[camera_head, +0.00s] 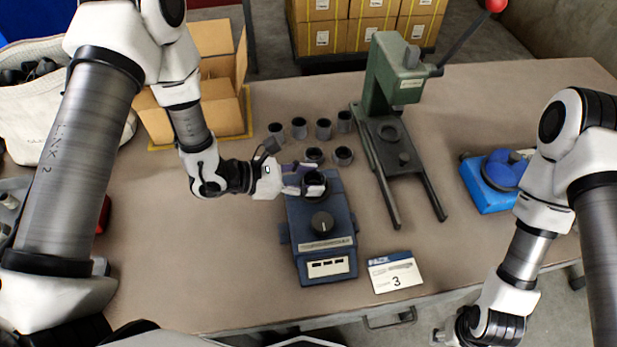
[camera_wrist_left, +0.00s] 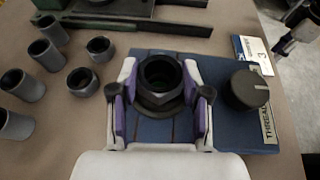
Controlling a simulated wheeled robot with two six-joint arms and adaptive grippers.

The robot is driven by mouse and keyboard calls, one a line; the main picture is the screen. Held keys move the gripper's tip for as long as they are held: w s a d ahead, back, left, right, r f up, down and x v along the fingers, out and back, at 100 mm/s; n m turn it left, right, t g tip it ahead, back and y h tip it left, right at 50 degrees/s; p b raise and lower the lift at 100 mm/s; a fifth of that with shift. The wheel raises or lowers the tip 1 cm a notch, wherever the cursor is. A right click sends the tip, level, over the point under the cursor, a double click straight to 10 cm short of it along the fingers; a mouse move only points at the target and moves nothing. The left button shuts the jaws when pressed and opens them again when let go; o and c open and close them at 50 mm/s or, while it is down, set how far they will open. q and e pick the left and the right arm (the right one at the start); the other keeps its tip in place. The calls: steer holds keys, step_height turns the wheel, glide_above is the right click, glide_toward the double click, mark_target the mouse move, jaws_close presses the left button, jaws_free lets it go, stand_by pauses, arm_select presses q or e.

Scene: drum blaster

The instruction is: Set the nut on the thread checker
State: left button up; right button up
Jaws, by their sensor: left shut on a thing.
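The thread checker (camera_head: 322,243) is a dark blue box with a black knob on the table. It also shows in the left wrist view (camera_wrist_left: 205,137). My left gripper (camera_head: 308,180) is over its far end and shut on a dark hex nut (camera_head: 315,187). In the left wrist view the nut (camera_wrist_left: 160,76) sits between the purple-padded fingers, above a dark round seat (camera_wrist_left: 158,103). I cannot tell whether the nut touches the seat. My right gripper (camera_head: 442,336) is partly in view at the lower edge, away from the checker; its fingers are unclear.
Several grey sleeves (camera_head: 299,128) and two loose nuts (camera_head: 343,155) stand behind the checker. A green press (camera_head: 388,80) stands behind to the right. A card marked 3 (camera_head: 396,272) lies front right. A blue tray (camera_head: 487,190) is further right. Table left of the checker is clear.

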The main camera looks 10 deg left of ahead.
arm_select(q)
steer(key=shift+f+b, duration=0.5)
steer(key=shift+f, duration=0.05)
steer(key=o, duration=1.1)
steer(key=shift+c, duration=0.2)
steer(key=shift+p+v, duration=1.25)
steer(key=shift+v, duration=1.5)
steer(key=p+v, duration=0.3)
steer(key=v, duration=0.2)
steer(key=shift+s+a+r+p, duration=0.1)
steer(key=shift+a+r+p, duration=0.05)
steer(key=shift+a+p, duration=0.15)
steer(key=shift+d, duration=0.1)
